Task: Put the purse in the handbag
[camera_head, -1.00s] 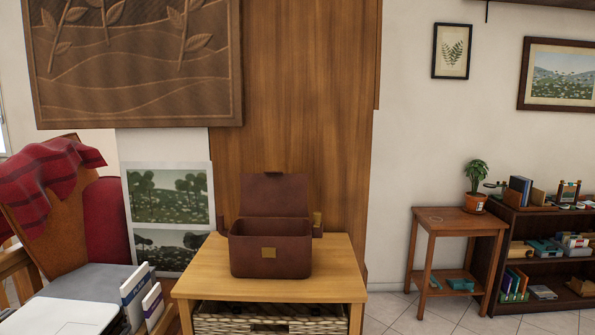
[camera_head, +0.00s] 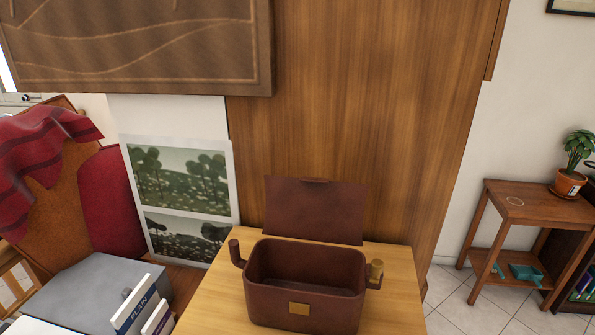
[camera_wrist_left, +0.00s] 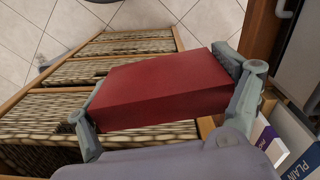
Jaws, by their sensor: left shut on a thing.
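The handbag (camera_head: 306,311) is a brown box-shaped bag with a gold clasp, standing upright on the wooden cabinet top in the head view. Its lid flap is raised at the back and its inside looks empty. My left gripper (camera_wrist_left: 165,95) shows only in the left wrist view, its two grey fingers on either side of a red block-shaped purse (camera_wrist_left: 165,88). It is shut on the purse, holding it in front of woven drawers. The handbag does not show in the left wrist view. My right gripper is in neither view.
The wooden cabinet top (camera_head: 215,300) has bare room left of the handbag. A grey box and upright books (camera_head: 140,308) stand at its left. A side table (camera_head: 535,208) with a potted plant stands at the right. Woven drawers (camera_wrist_left: 130,45) are below.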

